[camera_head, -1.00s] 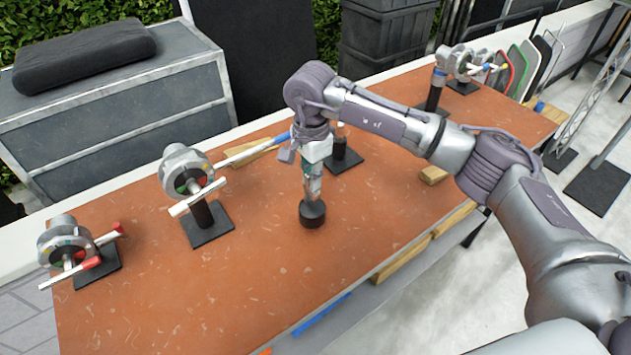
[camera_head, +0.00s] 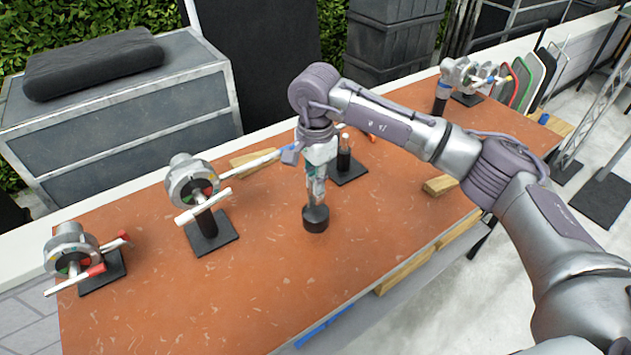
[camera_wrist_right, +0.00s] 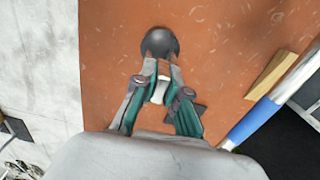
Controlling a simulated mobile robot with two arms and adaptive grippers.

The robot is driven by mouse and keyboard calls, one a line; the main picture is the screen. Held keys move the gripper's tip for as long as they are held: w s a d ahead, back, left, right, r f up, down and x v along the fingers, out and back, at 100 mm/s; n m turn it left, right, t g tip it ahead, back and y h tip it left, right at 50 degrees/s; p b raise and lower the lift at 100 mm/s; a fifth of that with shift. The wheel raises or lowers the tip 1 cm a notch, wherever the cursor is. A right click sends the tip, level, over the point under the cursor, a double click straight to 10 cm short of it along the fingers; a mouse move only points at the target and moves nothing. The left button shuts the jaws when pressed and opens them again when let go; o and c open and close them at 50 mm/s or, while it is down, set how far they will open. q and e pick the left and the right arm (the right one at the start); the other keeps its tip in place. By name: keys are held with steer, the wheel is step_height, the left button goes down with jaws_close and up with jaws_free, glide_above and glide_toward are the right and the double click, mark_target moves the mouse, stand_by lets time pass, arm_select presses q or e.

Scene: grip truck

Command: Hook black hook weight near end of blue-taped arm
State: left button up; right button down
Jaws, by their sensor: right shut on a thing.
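My right gripper (camera_head: 318,190) points down and is shut on the upper part of the black hook weight (camera_head: 315,218). In the right wrist view the gripper (camera_wrist_right: 160,72) has the round dark weight (camera_wrist_right: 160,43) at its fingertips; the hook is hidden. I cannot tell whether the weight touches the table. The blue-taped arm (camera_head: 262,160) runs from the middle grey mechanism (camera_head: 190,182) toward my right gripper, and its blue end is partly behind the gripper. In the right wrist view the blue tape (camera_wrist_right: 252,120) is right of the gripper, apart from the weight.
The orange-brown table (camera_head: 150,290) has free room in front. A red-taped mechanism (camera_head: 70,250) stands at the left, and another mechanism (camera_head: 462,75) at the far right. A black-based stand (camera_head: 347,172) is just behind my gripper. Wooden blocks (camera_head: 440,186) lie at the right.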

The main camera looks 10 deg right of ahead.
steer(key=shift+r, duration=0.1)
step_height(320, 180, up, 12)
steer(key=p, duration=0.5)
stand_by(0.5)
